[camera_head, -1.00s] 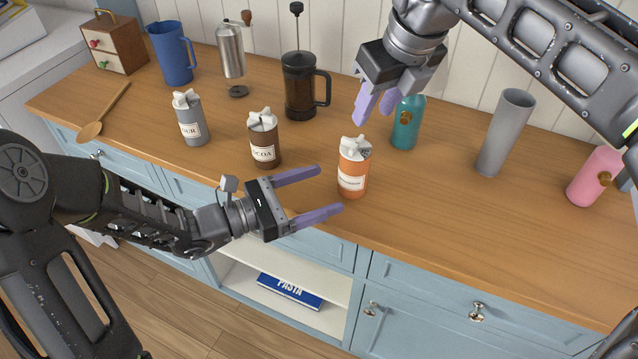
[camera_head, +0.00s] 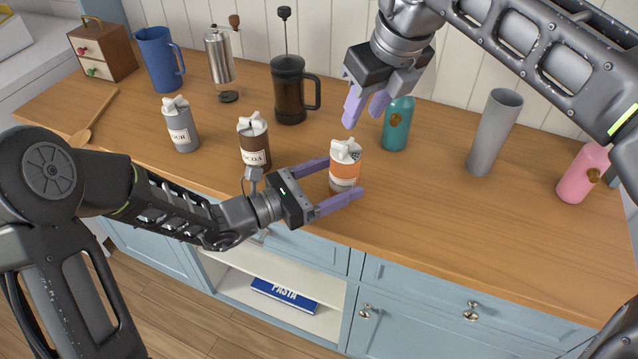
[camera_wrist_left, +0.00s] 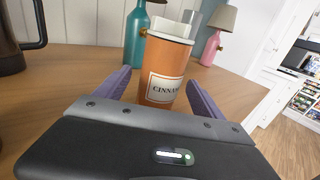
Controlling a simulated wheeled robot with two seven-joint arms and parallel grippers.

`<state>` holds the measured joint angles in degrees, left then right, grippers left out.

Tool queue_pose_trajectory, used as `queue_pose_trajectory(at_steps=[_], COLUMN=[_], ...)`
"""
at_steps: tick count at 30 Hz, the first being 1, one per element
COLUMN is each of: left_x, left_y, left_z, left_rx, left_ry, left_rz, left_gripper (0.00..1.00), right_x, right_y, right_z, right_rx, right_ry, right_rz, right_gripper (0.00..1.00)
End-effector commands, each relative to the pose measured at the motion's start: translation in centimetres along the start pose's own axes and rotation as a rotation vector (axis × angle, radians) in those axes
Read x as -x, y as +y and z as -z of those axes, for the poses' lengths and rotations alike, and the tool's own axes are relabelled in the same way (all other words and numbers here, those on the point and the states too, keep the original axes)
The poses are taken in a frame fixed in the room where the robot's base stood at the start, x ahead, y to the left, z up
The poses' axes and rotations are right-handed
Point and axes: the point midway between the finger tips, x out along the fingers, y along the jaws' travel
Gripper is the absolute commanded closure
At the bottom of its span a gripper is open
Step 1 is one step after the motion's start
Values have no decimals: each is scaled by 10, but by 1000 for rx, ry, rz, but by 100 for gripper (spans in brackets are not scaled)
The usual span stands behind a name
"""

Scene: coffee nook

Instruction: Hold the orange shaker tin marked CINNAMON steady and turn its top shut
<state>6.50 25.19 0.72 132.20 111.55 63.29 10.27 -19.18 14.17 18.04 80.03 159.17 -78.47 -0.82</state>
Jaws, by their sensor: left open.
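The orange shaker tin (camera_head: 345,168) with a white top stands upright on the counter. In the left wrist view the tin (camera_wrist_left: 162,88) shows its label reading "CINNA", with the rest hidden. My left gripper (camera_head: 345,180) is open, its purple fingers on either side of the tin; in the left wrist view gaps show between the tin and the fingers. My right gripper (camera_head: 366,106) hangs above and behind the tin, clear of it, pointing down. Its two fingers look apart.
A brown cocoa tin (camera_head: 255,150) stands left of the orange tin, and a grey tin (camera_head: 181,128) farther left. Behind are a French press (camera_head: 289,95) and a teal bottle (camera_head: 397,128). A grey vase (camera_head: 493,135) and pink bottle (camera_head: 578,178) stand at right.

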Motion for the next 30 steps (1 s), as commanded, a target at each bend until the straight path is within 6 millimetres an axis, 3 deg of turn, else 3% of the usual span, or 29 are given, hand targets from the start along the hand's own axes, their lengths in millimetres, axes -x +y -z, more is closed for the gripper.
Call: queue_pose_trajectory(at_steps=[6,15,30], left_x=[-21,-22,-22], left_y=[0,0,0], left_z=[0,0,0], left_rx=[0,0,0], left_ry=[0,0,0], left_rz=[1,0,0], left_gripper=[21,21,62], right_x=[0,0,0], right_y=[0,0,0], right_z=[0,0,0], right_rx=[0,0,0], right_ry=[0,0,0], right_rz=[0,0,0], right_gripper=[64,64,64])
